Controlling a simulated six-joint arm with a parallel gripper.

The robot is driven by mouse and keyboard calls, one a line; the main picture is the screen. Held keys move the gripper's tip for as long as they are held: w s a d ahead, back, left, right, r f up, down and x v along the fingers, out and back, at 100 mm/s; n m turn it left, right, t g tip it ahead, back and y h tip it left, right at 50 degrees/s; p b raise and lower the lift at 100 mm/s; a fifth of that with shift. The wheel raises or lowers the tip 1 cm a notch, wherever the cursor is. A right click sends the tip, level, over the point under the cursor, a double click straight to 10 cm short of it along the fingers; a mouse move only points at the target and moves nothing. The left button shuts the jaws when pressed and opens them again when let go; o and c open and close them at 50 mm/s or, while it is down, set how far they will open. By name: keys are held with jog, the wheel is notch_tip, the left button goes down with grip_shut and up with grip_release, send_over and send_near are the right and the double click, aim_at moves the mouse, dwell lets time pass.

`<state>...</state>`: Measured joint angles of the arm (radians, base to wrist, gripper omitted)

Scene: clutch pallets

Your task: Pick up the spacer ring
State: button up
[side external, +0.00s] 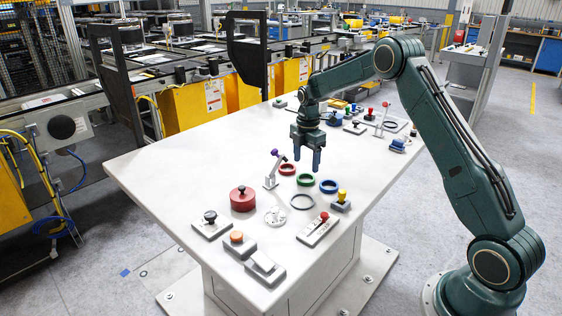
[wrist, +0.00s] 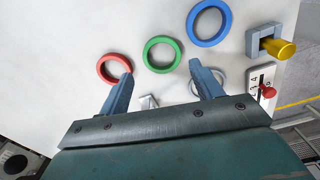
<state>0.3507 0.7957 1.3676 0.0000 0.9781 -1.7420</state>
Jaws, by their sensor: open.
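Several rings lie flat on the white table, and I cannot tell which one is called the spacer ring. There is a red ring (side external: 281,172), a green ring (side external: 305,185), a blue ring (side external: 329,192) and a thin dark grey ring (side external: 302,209). My gripper (side external: 307,165) is open and empty, pointing down above the red and green rings. In the wrist view, the red ring (wrist: 99,68) is by the left fingertip, the green ring (wrist: 147,54) lies just beyond the fingers and the blue ring (wrist: 192,25) is farther off. The right finger partly hides the thin ring.
A purple-knobbed lever (side external: 271,172) stands left of the rings. A red cylinder (side external: 242,199) is farther left. A yellow-knobbed block (side external: 341,201) and a red-knobbed slider plate (side external: 320,229) are at the right. More parts crowd the back; the table's left side is clear.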

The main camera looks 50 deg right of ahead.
aim_at(304, 184)
jog(key=shift+f, duration=0.1)
jog(key=shift+s+a+f, duration=0.1)
jog(key=shift+a+f, duration=0.05)
jog(key=shift+f, duration=2.35)
jog(key=c, duration=0.7)
